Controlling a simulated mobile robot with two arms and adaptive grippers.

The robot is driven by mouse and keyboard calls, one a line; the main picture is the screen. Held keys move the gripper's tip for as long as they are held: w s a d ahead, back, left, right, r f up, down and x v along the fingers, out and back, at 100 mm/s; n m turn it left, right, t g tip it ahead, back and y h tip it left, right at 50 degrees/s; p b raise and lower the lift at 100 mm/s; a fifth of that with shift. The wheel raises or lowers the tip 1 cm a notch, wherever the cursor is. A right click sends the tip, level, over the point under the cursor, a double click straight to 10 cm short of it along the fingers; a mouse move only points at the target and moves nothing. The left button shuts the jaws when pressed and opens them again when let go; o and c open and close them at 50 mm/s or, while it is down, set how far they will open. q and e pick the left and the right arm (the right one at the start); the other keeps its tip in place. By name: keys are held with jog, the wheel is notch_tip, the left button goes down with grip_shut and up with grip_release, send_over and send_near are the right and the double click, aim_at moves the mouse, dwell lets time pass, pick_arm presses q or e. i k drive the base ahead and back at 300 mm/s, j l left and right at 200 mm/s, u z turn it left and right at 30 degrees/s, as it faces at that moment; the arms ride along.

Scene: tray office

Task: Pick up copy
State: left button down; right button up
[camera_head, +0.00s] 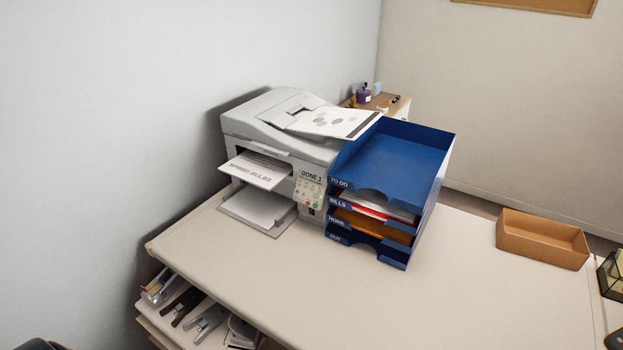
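A printed sheet, the copy (257,169), sticks out of the upper front slot of the grey printer (268,133). It reads "SPRING BULBS" and its rear part is hidden inside the printer. The printer's panel (310,187) reads "DONE 1". Another sheet (333,122) with grey round shapes lies on top of the printer. No gripper of mine can be made out. Only small dark shapes show at the bottom left and bottom right edges.
A blue tray stack (431,189) labelled TO DO, BILLS, HOME and OUT stands right of the printer. Its top tray looks empty. A tan box (541,239) and a dark mesh holder (611,276) sit at right. The front of the desk (400,305) is clear. Staplers lie on a shelf below left.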

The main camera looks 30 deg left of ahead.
aim_at(261, 170)
jog(key=i+j+u, duration=0.15)
jog(key=u, duration=0.7)
